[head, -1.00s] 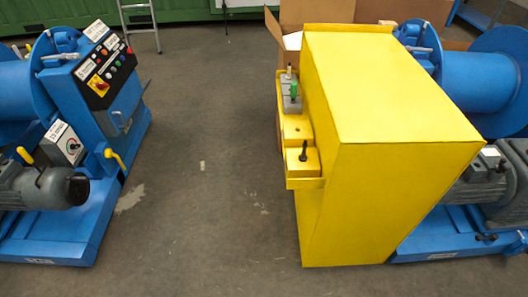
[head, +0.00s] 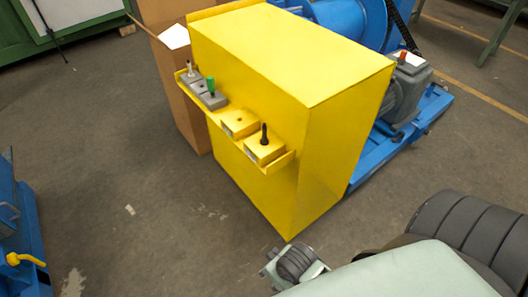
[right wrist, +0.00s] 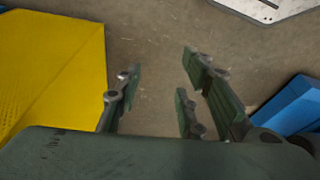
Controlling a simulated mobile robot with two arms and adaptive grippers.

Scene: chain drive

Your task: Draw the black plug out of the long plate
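The black plug (head: 264,135) stands upright in a yellow block (head: 264,152) at the near end of a ledge on the yellow cabinet's left side. Another yellow block (head: 240,123) with an empty hole sits beside it. I cannot tell which piece counts as the long plate. My right gripper (head: 278,266) is low at the bottom of the head view, in front of the cabinet's near corner and well away from the plug. In the right wrist view its fingers (right wrist: 160,72) are spread over bare floor, with nothing between them. My left gripper is not in view.
Grey blocks with a green plug (head: 211,84) and a pale plug (head: 190,68) stand farther along the ledge (head: 285,163). The yellow cabinet (head: 290,55) fills the middle. Blue machinery (head: 360,165) stands behind it. The floor (head: 110,150) left of the ledge is clear.

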